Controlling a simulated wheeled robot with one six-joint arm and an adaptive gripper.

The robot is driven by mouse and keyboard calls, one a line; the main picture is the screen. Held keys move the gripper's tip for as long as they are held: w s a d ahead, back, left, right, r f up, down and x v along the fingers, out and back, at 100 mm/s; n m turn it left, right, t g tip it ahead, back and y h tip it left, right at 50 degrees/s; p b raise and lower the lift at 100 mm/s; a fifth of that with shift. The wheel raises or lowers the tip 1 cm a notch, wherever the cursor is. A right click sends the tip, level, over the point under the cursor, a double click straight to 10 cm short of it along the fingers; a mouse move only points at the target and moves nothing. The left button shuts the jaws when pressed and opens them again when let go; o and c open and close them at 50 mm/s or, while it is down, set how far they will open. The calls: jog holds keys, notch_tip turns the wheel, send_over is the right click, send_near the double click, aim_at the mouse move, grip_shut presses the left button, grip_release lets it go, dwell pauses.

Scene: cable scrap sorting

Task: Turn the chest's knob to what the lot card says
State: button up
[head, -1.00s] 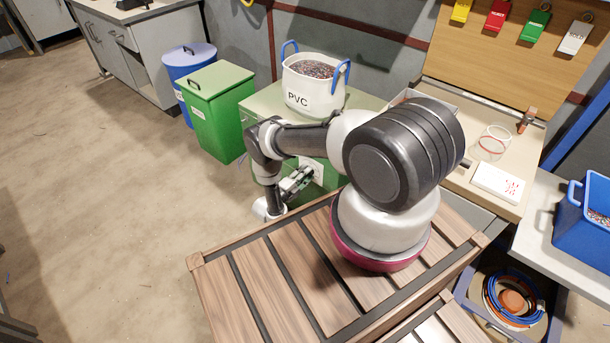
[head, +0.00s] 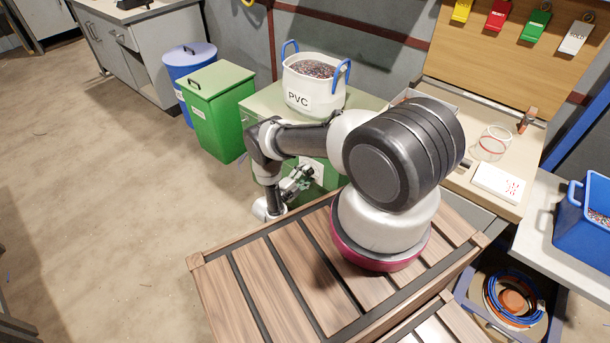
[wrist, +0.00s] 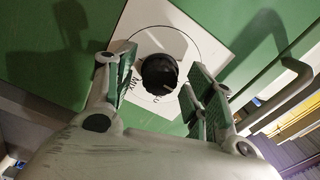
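The chest (head: 262,110) is green, and its front carries a white dial plate (wrist: 180,40) with a black round knob (wrist: 159,74). My gripper (wrist: 162,78) is in front of the dial, with one finger on each side of the knob. A gap shows between each finger and the knob, so it looks open. Letters that look like "MIX" show at the dial's lower left; the knob's pointer cannot be made out. In the head view my gripper (head: 298,184) is by the chest front, partly hiding the plate. A white card (head: 497,183) with unreadable red marks lies on the bench.
A white PVC tub (head: 313,88) with blue handles stands on the chest. Green (head: 216,105) and blue (head: 190,62) bins stand left of it. A grey bent handle (wrist: 285,95) is right of the dial. A slatted wooden top (head: 300,275) lies in front.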

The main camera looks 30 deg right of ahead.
jog(key=v, duration=1.2)
dwell(0.4)
